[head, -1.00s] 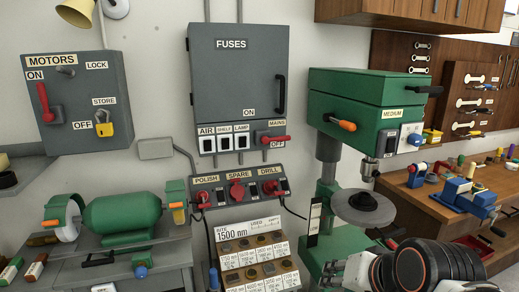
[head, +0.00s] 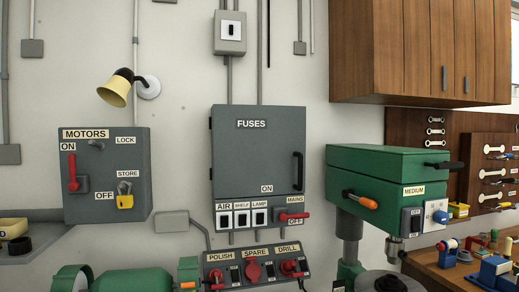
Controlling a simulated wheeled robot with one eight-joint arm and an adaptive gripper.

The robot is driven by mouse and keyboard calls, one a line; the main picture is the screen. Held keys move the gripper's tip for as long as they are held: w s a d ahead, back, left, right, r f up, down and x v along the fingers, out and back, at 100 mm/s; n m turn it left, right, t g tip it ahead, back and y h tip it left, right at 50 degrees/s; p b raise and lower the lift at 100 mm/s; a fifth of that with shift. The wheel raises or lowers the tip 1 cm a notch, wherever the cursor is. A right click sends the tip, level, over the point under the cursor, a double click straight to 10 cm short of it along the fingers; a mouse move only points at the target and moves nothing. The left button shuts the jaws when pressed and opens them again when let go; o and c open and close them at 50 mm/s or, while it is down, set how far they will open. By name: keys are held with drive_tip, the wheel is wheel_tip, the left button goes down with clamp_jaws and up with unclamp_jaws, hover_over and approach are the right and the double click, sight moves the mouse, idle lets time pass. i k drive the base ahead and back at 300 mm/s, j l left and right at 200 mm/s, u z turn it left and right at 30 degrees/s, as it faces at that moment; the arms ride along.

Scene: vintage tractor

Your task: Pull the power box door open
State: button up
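The power box (head: 259,152) is a grey wall box labelled FUSES in the middle of the head view. Its door is shut, with a black vertical handle (head: 298,170) on the right side and hinges on the left. Below the door is a strip with AIR, SHELF and LAMP switches (head: 241,218) and a red MAINS lever (head: 293,216) that lies horizontally near OFF. My gripper is outside the view.
A green drill press (head: 385,170) stands right of the box and juts forward. A MOTORS box (head: 105,180) with a red lever and yellow padlock hangs to the left. Below are a POLISH, SPARE, DRILL panel (head: 253,270) and a green grinder (head: 133,281).

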sight(257, 150)
drive_tip(key=i+j, duration=0.3)
drive_tip(key=i, duration=0.15)
drive_tip(key=i+j, duration=0.3)
drive_tip(key=i, duration=0.2)
drive_tip(key=k+j+z, duration=0.3)
drive_tip(key=i+l+u, duration=0.3)
